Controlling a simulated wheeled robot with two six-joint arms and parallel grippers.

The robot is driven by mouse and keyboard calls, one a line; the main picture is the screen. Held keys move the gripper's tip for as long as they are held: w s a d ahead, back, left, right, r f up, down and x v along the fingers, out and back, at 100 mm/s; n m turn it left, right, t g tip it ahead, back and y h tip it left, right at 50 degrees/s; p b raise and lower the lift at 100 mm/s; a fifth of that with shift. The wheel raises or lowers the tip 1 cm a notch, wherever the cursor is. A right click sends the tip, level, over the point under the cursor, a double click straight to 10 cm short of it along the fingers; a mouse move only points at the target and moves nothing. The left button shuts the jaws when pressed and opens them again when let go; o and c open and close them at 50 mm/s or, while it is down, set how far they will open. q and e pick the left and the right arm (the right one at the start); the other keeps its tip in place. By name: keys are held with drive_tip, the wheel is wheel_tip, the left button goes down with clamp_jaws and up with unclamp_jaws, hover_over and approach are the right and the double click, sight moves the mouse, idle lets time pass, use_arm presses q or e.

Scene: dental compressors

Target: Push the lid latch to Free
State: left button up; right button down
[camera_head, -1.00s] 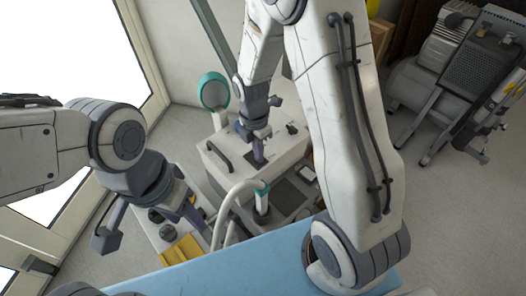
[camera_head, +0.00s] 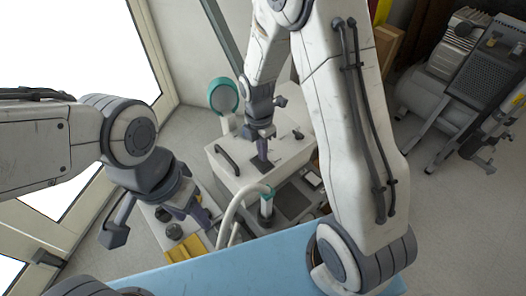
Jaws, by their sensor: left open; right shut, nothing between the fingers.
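A white box-shaped unit (camera_head: 233,178) with a flat lid stands in the middle of the view. A black handle (camera_head: 226,160) is on its left part. A dark plate (camera_head: 262,166) and a small dark knob or lever (camera_head: 297,134) are on its top; I cannot tell for sure which is the latch, and no label is legible. My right gripper (camera_head: 263,158) points down with shut, empty fingers at the dark plate; contact is unclear. My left gripper (camera_head: 203,217) is open and empty, lower left of the unit, above a side surface.
A blue surface (camera_head: 222,275) lies in front. A yellow item (camera_head: 184,249) lies lower left. A teal-rimmed round piece (camera_head: 223,95) stands behind. Compressor equipment (camera_head: 459,90) stands at right on open floor.

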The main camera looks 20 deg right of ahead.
sight(266, 165)
drive_tip(key=r+p, duration=0.4)
drive_tip(key=shift+s+r, duration=0.2)
wheel_tip(266, 165, up, 9)
drive_tip(key=s+p, duration=0.1)
drive_tip(key=p, duration=0.1)
drive_tip(key=shift+d, duration=0.3)
drive_tip(key=s+a+r+m+t+y, duration=0.1)
drive_tip(key=s+a+r+m, duration=0.4)
drive_tip(key=s+m, duration=0.4)
drive_tip(key=s+a+r+m, duration=0.5)
drive_tip(key=s+m, duration=0.1)
drive_tip(key=s, duration=0.5)
wheel_tip(266, 165, up, 20)
drive_tip(key=p, duration=2)
drive_tip(key=shift+w+a+p, duration=0.2)
drive_tip(key=shift+w+p, duration=0.15)
